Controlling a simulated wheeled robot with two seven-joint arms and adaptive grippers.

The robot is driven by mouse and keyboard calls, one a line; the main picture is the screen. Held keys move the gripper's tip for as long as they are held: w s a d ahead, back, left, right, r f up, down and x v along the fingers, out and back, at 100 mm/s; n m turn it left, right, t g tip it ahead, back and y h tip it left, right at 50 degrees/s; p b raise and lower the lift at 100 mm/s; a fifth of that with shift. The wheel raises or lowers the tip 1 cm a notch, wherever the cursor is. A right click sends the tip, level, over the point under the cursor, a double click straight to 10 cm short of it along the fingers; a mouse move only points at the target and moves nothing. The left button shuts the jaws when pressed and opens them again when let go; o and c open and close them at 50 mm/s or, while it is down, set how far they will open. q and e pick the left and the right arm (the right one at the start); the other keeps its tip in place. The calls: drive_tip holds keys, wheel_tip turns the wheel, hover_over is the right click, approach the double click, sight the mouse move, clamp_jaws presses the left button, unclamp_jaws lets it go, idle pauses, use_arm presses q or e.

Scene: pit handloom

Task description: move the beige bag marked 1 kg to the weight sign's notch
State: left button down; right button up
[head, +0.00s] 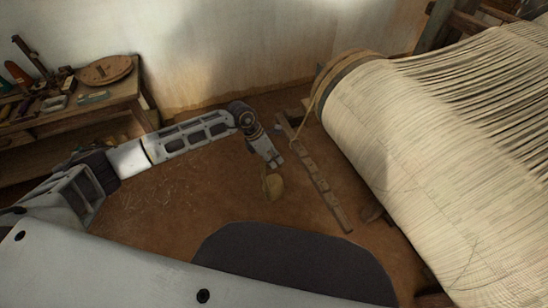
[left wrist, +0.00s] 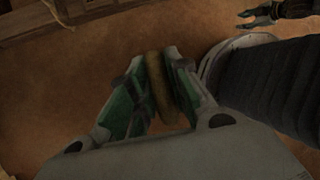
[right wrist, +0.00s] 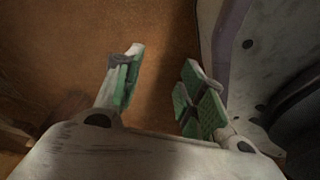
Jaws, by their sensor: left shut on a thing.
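In the left wrist view the bag (left wrist: 158,85) is squeezed between the two green-padded fingers. Its 1 kg mark cannot be read. A long wooden bar with notches (head: 318,178) lies just right of the bag, beside the loom roll. I cannot make out a weight sign on it. My right gripper (right wrist: 158,80) is open and empty over the floor in the right wrist view; it is not seen in the head view.
The big roll of pale warp threads (head: 400,130) fills the right side, with a rope at its left end. A wooden bench (head: 80,105) with tools and a round wooden disc (head: 105,70) stands at the left. Bare floor (head: 190,195) lies left of the bag.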

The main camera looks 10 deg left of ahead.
sight(262, 160)
use_arm(q)
drive_tip(key=shift+s+a+r+p, duration=0.2)
drive_tip(key=shift+s+a+p, duration=0.2)
drive_tip(key=shift+a, duration=0.3)
drive_tip(key=shift+s+a, duration=0.45)
drive_tip(key=shift+a, duration=0.2)
drive_tip(key=shift+s+a+p, duration=0.3)
drive_tip(key=shift+a+p, duration=0.15)
drive_tip(key=shift+p, duration=0.05)
drive_tip(key=shift+s+a+r+p, duration=0.1)
drive_tip(key=shift+s+a+p, duration=0.1)
drive_tip(key=shift+s+a, duration=0.25)
drive_tip(key=shift+s+a+r+p, duration=0.1)
drive_tip(key=shift+s+a+p, duration=0.1)
drive_tip(key=shift+a, duration=0.3)
drive_tip(key=shift+s+a+r+p, duration=0.15)
drive_tip(key=shift+s+a+p, duration=0.1)
drive_tip(key=shift+s+a, duration=0.25)
drive_tip(key=shift+s+a+r+p, duration=0.1)
drive_tip(key=shift+s+a+p, duration=0.15)
drive_tip(key=shift+a, duration=0.35)
use_arm(e)
drive_tip(key=s+d, duration=0.3)
drive_tip(key=s, duration=0.4)
drive_tip(key=shift+d+f, duration=0.4)
